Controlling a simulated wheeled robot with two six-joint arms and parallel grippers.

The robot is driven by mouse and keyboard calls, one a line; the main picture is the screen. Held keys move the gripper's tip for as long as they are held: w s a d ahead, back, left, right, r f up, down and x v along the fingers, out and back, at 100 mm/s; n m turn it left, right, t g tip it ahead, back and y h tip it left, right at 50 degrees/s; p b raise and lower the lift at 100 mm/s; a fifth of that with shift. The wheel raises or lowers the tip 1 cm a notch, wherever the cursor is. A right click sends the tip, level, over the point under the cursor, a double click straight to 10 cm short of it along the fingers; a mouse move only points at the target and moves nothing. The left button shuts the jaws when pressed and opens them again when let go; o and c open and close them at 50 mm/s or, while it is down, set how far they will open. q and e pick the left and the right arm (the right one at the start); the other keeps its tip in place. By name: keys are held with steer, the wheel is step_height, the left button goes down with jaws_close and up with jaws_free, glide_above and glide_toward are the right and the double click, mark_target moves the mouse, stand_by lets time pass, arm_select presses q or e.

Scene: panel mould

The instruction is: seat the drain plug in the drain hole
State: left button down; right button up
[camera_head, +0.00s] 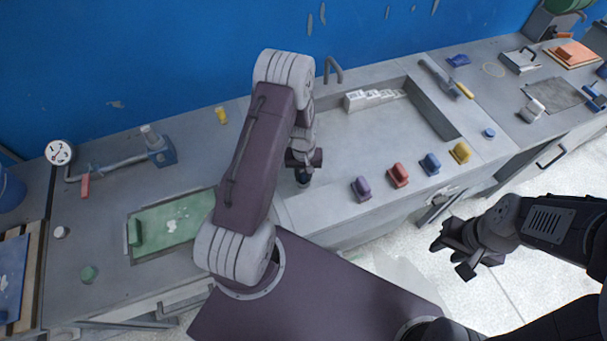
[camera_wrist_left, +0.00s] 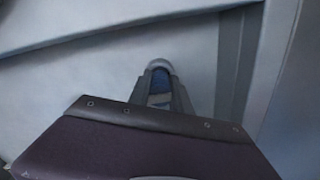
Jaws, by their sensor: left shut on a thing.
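My left gripper (camera_head: 303,177) is low over the near left part of the sink basin (camera_head: 350,140). The drain hole is not visible in either view; my left arm and gripper block part of the basin. My right gripper (camera_head: 452,256) is open and empty over the floor, right of the counter.
Purple (camera_head: 361,188), red (camera_head: 398,174), blue (camera_head: 430,163) and yellow (camera_head: 460,152) blocks line the sink's front ledge. A white block (camera_head: 373,98) lies along the back of the basin, near the faucet (camera_head: 333,70). A green panel (camera_head: 172,225) lies left. The basin's middle is clear.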

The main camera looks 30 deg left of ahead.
arm_select(q)
steer(key=c, duration=1.2)
jaws_free()
steer(key=shift+f, duration=0.1)
step_height(320, 180, up, 12)
steer(key=shift+r, duration=0.2)
steer(key=s+d+r+m, duration=0.1)
steer(key=s+d+r, duration=0.1)
steer(key=s, duration=0.2)
steer(key=s+d+r+m, duration=0.2)
steer(key=s+d, duration=0.1)
steer(key=s, duration=0.1)
steer(key=s+d+r+m+t, duration=0.1)
steer(key=s+d+r+m, duration=0.1)
steer(key=s+r, duration=0.1)
steer(key=shift+s+d+r, duration=0.1)
steer(key=shift+s+d, duration=0.1)
steer(key=shift+s, duration=0.45)
